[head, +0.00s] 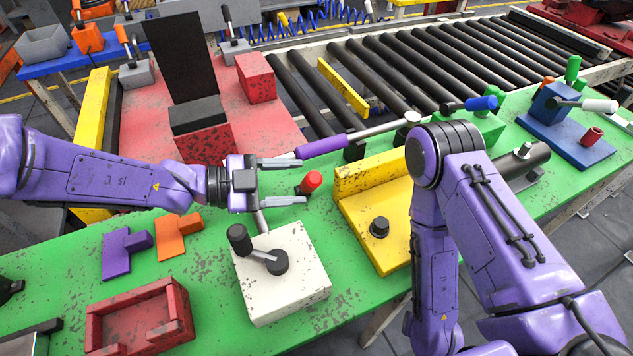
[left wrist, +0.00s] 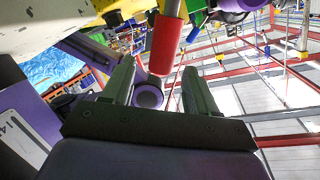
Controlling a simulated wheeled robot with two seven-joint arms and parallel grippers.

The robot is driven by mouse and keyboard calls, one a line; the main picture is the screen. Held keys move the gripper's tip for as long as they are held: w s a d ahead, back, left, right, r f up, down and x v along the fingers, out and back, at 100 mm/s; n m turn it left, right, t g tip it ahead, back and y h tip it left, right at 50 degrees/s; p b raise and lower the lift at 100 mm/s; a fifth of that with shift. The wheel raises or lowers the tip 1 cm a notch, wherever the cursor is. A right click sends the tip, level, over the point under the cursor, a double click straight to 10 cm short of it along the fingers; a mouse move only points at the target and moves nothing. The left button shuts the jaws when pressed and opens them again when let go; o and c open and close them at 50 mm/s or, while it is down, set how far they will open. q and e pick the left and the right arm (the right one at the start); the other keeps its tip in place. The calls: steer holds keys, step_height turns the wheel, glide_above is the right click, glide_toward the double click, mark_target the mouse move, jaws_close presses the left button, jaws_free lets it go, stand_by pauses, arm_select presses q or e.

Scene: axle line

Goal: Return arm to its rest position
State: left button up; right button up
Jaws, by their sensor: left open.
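My left arm (head: 110,178) reaches in from the left over the green bench. Its gripper (head: 302,181) is open, with two grey fingers pointing right. A red knob (head: 311,181) shows just off the fingertips, and no contact is visible. In the left wrist view the open gripper (left wrist: 158,88) has a red cylinder (left wrist: 165,45) showing beyond and between its fingers. I cannot tell how far off it is. My right arm (head: 500,230) is bent on the right, its elbow high and its forearm running down. Its gripper is out of view.
A white block with a dark lever (head: 290,285) stands below the left gripper. A yellow fixture (head: 365,215) and a purple-handled lever (head: 325,146) are close to its right. A tall black panel (head: 183,55) rises behind. A red tray (head: 140,318) lies front left. Rollers (head: 400,70) run behind.

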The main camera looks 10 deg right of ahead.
arm_select(q)
steer(key=v, duration=0.3)
steer(key=shift+a, duration=0.3)
steer(key=shift+r, duration=0.15)
